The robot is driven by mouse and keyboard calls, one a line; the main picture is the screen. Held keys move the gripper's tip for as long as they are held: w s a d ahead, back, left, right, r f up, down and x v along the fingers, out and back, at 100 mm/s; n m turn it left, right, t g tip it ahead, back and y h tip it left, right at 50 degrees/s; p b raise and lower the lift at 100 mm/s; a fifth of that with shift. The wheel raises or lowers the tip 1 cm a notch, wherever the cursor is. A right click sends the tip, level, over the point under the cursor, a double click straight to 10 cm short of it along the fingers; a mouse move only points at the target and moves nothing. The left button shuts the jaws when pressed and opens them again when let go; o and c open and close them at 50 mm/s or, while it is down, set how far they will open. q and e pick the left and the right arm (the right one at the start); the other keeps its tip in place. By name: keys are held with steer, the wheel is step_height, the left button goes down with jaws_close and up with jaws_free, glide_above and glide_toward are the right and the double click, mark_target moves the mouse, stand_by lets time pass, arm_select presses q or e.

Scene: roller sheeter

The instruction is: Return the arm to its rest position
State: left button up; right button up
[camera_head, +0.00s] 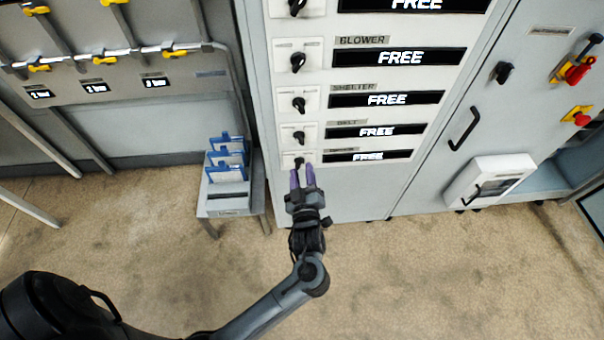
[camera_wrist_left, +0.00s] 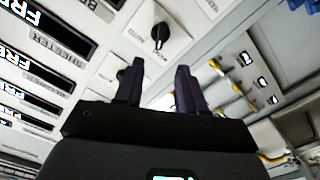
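My left arm (camera_head: 262,308) comes in from the lower left. My left gripper (camera_head: 302,176) points up at the lower end of the grey control cabinet (camera_head: 345,192). Its two dark purple fingers are parted with nothing between them, and they also show in the left wrist view (camera_wrist_left: 160,72). The lowest black rotary knob (camera_head: 299,161) shows just beyond the fingertips in the head view. A black knob (camera_wrist_left: 160,34) on a white plate shows beyond the fingertips in the wrist view; I cannot tell whether they touch. My right gripper is not in view.
Several more knobs, one being (camera_head: 298,62), sit beside displays reading FREE (camera_head: 400,58). A rack with blue-framed cards (camera_head: 228,160) stands to the left. Red emergency buttons (camera_head: 577,74) and a black door handle (camera_head: 464,128) are to the right. The floor (camera_head: 420,280) is clear.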

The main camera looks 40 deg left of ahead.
arm_select(q)
steer(key=shift+s+f, duration=0.1)
stand_by(0.3)
steer(key=s+a+f+m+h, duration=0.35)
steer(key=s+f, duration=0.25)
steer(key=s, duration=0.2)
steer(key=s+d+m+g+h+p, duration=0.1)
steer(key=s+d+m+g+h, duration=0.9)
steer(key=s+m, duration=0.5)
step_height(320, 180, up, 37)
steer(key=n+p, duration=0.1)
steer(key=p, duration=3.5)
steer(key=shift+s+d+n+t+y, duration=0.2)
steer(key=shift+d+n+t+y, duration=0.15)
steer(key=shift+d, duration=0.1)
